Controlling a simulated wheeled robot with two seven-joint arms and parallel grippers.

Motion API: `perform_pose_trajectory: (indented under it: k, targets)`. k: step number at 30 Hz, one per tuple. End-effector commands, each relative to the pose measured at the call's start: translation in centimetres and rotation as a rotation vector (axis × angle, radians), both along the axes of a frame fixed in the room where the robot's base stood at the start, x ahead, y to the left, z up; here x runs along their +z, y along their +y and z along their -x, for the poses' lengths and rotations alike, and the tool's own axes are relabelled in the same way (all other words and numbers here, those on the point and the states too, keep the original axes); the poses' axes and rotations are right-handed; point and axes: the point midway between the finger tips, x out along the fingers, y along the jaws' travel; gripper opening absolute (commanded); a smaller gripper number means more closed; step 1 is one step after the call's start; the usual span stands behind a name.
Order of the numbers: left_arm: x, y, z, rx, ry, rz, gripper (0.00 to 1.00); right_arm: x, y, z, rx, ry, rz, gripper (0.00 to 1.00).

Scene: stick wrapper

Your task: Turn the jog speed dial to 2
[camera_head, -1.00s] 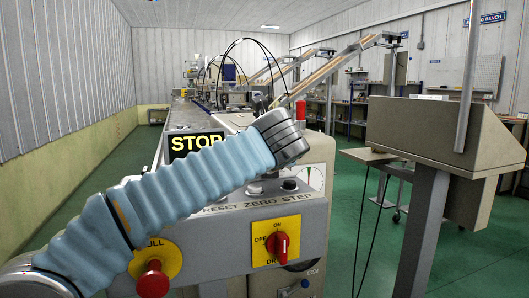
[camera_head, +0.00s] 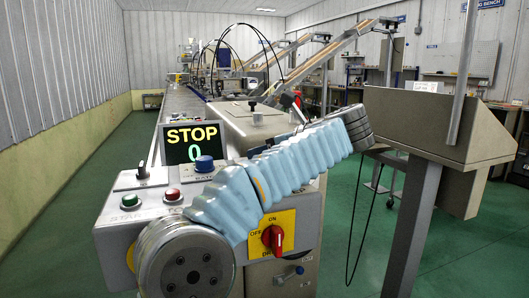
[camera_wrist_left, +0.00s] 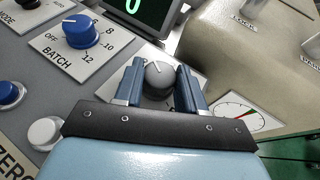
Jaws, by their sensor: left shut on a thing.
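In the left wrist view a round grey dial (camera_wrist_left: 157,78) with a pale pointer line sits on a white plate. I take it to be the jog speed dial; its name is covered and its scale marks are too small to read. My left gripper (camera_wrist_left: 160,67) has its two blue fingers on either side of this dial and is shut on it. In the head view my left arm's blue sleeve crosses the panel and hides the dial and the fingers. The screen (camera_head: 193,144) reads STOP and 0. My right gripper is in neither view.
A blue BATCH dial (camera_wrist_left: 80,32) sits left of the grey one, and a white button (camera_wrist_left: 45,132) is close to the gripper. A gauge (camera_wrist_left: 232,113) lies to the right. A red switch (camera_head: 273,238) is below my arm.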

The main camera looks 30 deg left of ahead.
Motion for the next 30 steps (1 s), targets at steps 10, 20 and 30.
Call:
perform_pose_trajectory:
  k: [10,20,30]
  targets:
    - [-0.01,-0.02,-0.09,0.035,0.001,0.000,0.09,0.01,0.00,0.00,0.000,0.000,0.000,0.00]
    - [0.00,-0.01,-0.08,0.034,0.001,0.000,0.50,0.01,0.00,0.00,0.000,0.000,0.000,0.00]
    - [0.01,-0.01,-0.06,0.034,0.001,0.000,0.65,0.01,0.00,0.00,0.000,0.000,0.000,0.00]
